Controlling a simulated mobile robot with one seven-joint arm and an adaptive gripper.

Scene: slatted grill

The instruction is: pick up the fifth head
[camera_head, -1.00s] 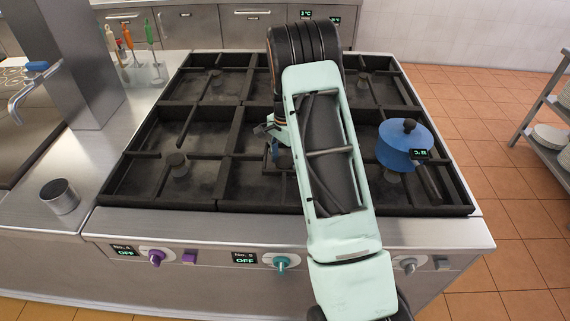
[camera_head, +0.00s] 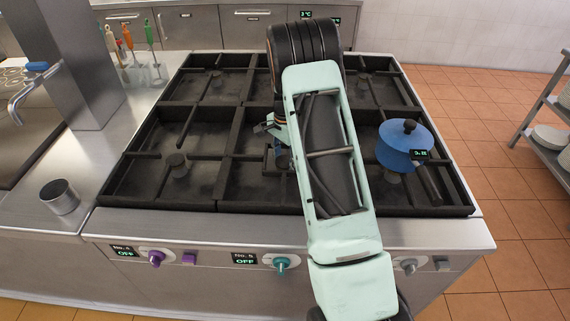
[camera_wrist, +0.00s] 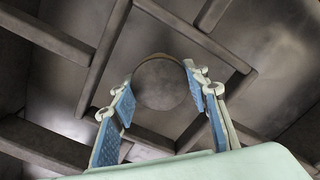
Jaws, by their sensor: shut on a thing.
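The fifth head is a round grey burner cap (camera_wrist: 163,84). In the wrist view it lies between the two blue-padded fingers of my gripper (camera_wrist: 162,96), over the dark grill bars. The gripper is shut on it. In the head view my gripper (camera_head: 279,150) is low at the front middle section, above the knob by the No. 5 label. My arm hides most of it and the head there. I cannot tell whether the head is clear of its seat.
A blue lidded pot (camera_head: 404,146) stands front right on the slatted grill (camera_head: 232,160). Another burner head (camera_head: 178,164) is front left. A metal cup (camera_head: 59,197) stands on the left counter, and upright utensils (camera_head: 138,64) are back left. The knobs (camera_head: 283,264) line the front.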

